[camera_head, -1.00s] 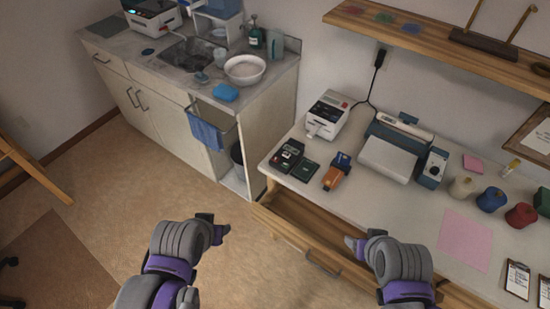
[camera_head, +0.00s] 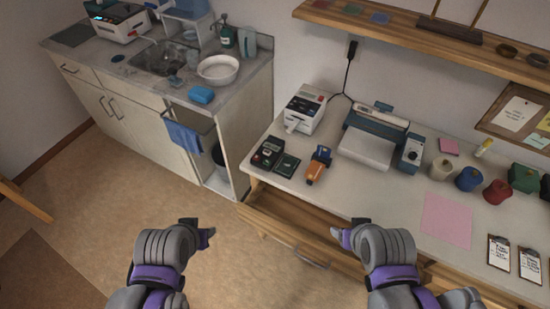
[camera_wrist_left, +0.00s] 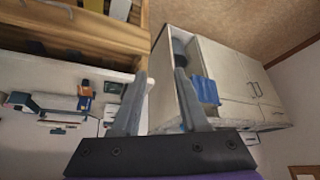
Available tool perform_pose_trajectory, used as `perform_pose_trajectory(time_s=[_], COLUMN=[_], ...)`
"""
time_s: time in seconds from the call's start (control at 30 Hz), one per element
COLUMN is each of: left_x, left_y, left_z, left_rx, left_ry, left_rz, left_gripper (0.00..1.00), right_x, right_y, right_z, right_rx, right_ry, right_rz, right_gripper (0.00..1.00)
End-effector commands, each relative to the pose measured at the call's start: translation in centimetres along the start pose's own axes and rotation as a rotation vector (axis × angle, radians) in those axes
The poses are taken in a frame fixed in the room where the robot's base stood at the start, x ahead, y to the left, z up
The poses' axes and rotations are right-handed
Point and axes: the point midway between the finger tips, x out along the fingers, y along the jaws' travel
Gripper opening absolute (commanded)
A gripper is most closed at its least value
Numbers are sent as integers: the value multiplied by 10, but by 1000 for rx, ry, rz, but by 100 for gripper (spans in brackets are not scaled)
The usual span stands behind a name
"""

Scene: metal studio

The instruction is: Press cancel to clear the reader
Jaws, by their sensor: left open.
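A small dark card reader (camera_head: 267,152) with a keypad lies near the left front of the worktop. Its individual keys are too small to tell apart. A flat dark green item (camera_head: 286,165) lies beside it, and an orange device with a dark blue top (camera_head: 318,165) lies further right. My left gripper (camera_head: 198,232) is in front of and below the worktop's left end, well apart from the reader. In the left wrist view its fingers (camera_wrist_left: 161,78) are spread with nothing between them. My right gripper (camera_head: 346,236) is in front of the worktop; its finger opening is not clear.
An open wooden drawer (camera_head: 290,222) juts out below the worktop (camera_head: 350,190). A white printer-like machine (camera_head: 304,108) and a blue-white device (camera_head: 370,140) stand behind the reader. A wooden shelf (camera_head: 420,35) hangs above.

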Motion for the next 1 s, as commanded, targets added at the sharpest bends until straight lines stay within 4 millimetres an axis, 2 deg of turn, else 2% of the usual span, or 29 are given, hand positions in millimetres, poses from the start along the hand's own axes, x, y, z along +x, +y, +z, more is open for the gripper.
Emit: perform_pose_trajectory(time_s=[0.03,0.2,0.23,1.0], left_x=[0,0,0,0], left_y=[0,0,0,0], left_z=[0,0,0,0], left_rx=[0,0,0,0], left_ry=[0,0,0,0], left_rz=[0,0,0,0], left_gripper=[32,1,0,0], right_x=[0,0,0,0], right_y=[0,0,0,0], right_z=[0,0,0,0], right_rx=[0,0,0,0], right_ry=[0,0,0,0], right_rz=[0,0,0,0], right_gripper=[66,66,66,66])
